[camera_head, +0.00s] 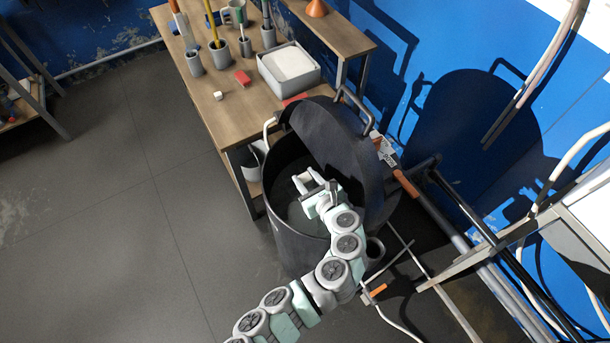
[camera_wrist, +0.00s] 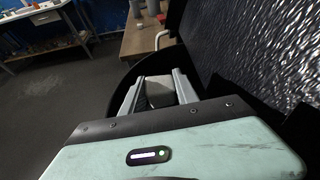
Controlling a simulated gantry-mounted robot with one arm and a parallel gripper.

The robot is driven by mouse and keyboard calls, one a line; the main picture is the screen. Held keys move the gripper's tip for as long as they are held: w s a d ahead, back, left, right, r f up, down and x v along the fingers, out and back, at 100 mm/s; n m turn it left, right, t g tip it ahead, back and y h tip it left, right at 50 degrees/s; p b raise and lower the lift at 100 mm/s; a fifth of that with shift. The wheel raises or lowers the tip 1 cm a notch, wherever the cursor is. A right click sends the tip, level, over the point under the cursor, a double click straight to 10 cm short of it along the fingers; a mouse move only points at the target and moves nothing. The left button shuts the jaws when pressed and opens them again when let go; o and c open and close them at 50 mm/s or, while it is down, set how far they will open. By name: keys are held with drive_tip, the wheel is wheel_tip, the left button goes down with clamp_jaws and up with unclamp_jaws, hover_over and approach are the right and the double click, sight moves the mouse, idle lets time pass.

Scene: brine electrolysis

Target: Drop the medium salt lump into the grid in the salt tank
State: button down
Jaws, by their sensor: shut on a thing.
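The salt tank (camera_head: 292,252) is a dark round vessel with its curved lid (camera_head: 335,138) raised; its black rim also shows in the wrist view (camera_wrist: 122,92). My gripper (camera_head: 305,179) is over the tank's opening, inside its outline in the head view. In the wrist view, my gripper (camera_wrist: 160,80) is shut on a pale grey block, which I take to be the medium salt lump (camera_wrist: 160,92). The lump is hard to make out in the head view. I cannot make out the grid inside the dark tank.
A wooden table (camera_head: 205,120) behind the tank holds a small white lump (camera_head: 218,95), a red block (camera_head: 242,77), a grey box of white salt (camera_head: 290,66) and several tool cups. The raised lid stands close on the gripper's right. Pipes run at the right.

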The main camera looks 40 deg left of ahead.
sight(306, 184)
wheel_tip(306, 184, down, 4)
drive_tip(key=b, duration=0.3)
drive_tip(key=shift+r, duration=0.2)
drive_tip(key=shift+r, duration=0.1)
drive_tip(key=c, duration=0.8)
unclamp_jaws()
drive_tip(key=shift+c, duration=0.2)
drive_tip(key=v, duration=1.1)
drive_tip(key=shift+w, duration=0.1)
